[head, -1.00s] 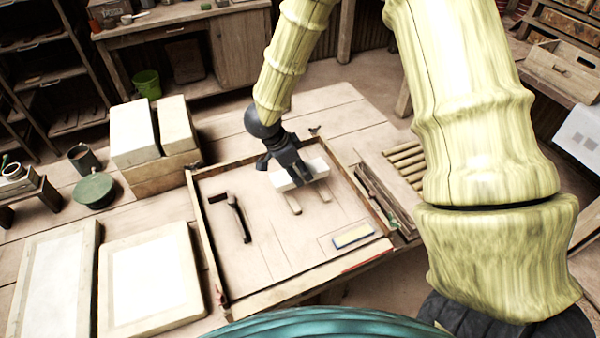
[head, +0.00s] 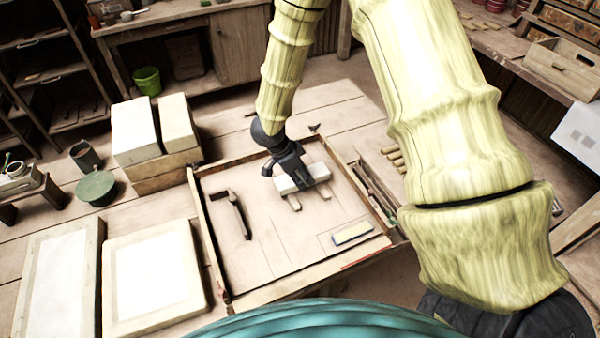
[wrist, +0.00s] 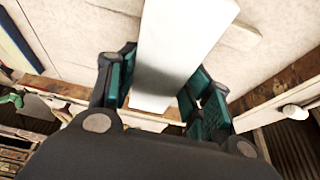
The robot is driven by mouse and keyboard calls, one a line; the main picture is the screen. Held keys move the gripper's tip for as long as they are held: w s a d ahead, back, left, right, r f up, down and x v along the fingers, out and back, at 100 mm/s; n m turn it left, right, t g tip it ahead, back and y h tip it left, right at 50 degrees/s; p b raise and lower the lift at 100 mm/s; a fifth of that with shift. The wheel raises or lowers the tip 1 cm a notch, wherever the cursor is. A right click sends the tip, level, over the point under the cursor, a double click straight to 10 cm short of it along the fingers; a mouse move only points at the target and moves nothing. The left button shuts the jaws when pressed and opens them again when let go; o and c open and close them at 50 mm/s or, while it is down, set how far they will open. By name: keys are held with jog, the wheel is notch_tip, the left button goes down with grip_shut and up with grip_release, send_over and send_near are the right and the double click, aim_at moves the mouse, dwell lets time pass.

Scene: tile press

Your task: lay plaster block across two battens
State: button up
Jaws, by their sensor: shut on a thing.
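The white plaster block (head: 302,179) is over the far middle of the framed work board (head: 268,245). My gripper (head: 285,168) is shut on it; the wrist view also shows the block (wrist: 185,45) between the two teal-padded fingers (wrist: 162,90). The near ends of two wooden battens, the left one (head: 294,203) and the right one (head: 325,191), stick out from under the block. The block spans across both in the head view. I cannot tell whether it touches them. My gripper and the block hide the battens' far parts.
The board has a raised wooden rim. Pale slabs (head: 150,275) and stacked blocks (head: 135,130) stand to the left.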

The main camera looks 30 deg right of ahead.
jog(key=shift+f, duration=0.1)
jog(key=o, duration=1.4)
jog(key=shift+c, duration=0.2)
jog(key=shift+r, duration=0.4)
jog(key=b+v, duration=0.2)
jog(key=v, duration=0.9)
jog(key=shift+r, duration=0.4)
jog(key=shift+a, duration=0.1)
